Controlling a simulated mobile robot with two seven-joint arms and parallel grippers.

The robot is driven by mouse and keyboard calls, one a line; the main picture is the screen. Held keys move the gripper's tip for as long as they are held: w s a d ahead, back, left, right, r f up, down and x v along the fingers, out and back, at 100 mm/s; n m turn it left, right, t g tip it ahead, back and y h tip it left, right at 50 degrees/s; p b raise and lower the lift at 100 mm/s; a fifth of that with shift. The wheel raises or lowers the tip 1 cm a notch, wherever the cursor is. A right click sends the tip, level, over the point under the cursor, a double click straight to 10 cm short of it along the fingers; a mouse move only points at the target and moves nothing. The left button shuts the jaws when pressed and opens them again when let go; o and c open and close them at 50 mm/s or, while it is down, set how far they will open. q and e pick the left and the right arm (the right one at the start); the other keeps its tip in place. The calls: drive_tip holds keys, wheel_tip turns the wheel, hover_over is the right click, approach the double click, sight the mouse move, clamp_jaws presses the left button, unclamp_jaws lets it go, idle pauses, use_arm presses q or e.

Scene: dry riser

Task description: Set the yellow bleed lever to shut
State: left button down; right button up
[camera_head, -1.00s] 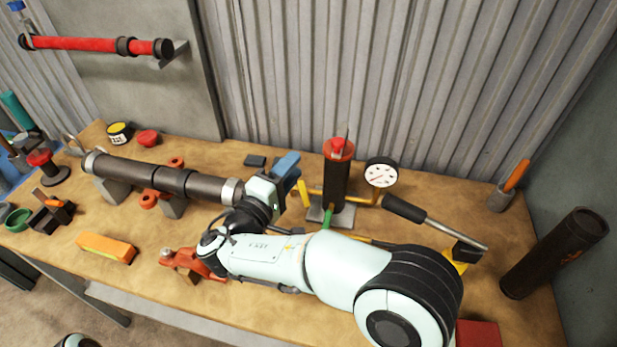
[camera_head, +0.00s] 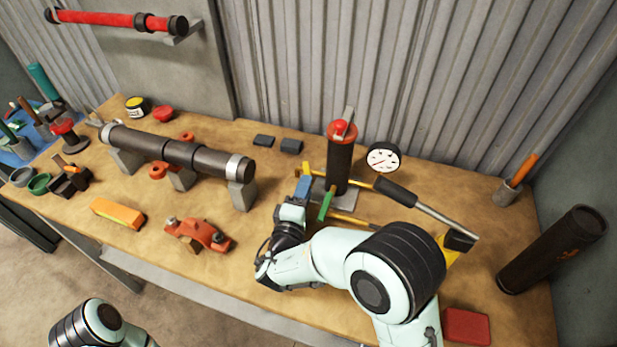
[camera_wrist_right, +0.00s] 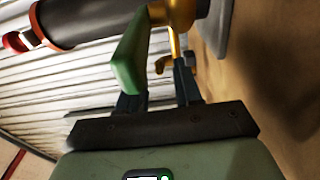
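The dark upright riser cylinder (camera_head: 339,165) with a red top stands on a grey base plate at the bench's middle. A yellow lever (camera_head: 307,170) shows at its left side, and a green lever (camera_head: 326,204) at its front. My right gripper (camera_head: 303,188) is at the left of the riser, near both levers. In the wrist view its two fingers (camera_wrist_right: 158,88) are apart. The green lever (camera_wrist_right: 130,55) shows large beyond the left finger, and a yellow fitting (camera_wrist_right: 176,14) reaches down near the right fingertip. Contact cannot be told. My left gripper is not visible.
A dark pipe on blocks (camera_head: 180,153) lies at left, with a red clamp (camera_head: 198,235) in front. A dark tube (camera_head: 552,250) leans at right. Bench between pipe and gripper is clear.

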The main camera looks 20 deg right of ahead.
drive_tip(key=shift+x, duration=1.7)
use_arm(q)
drive_tip(key=shift+w+r, duration=0.1)
drive_tip(key=shift+r, duration=0.2)
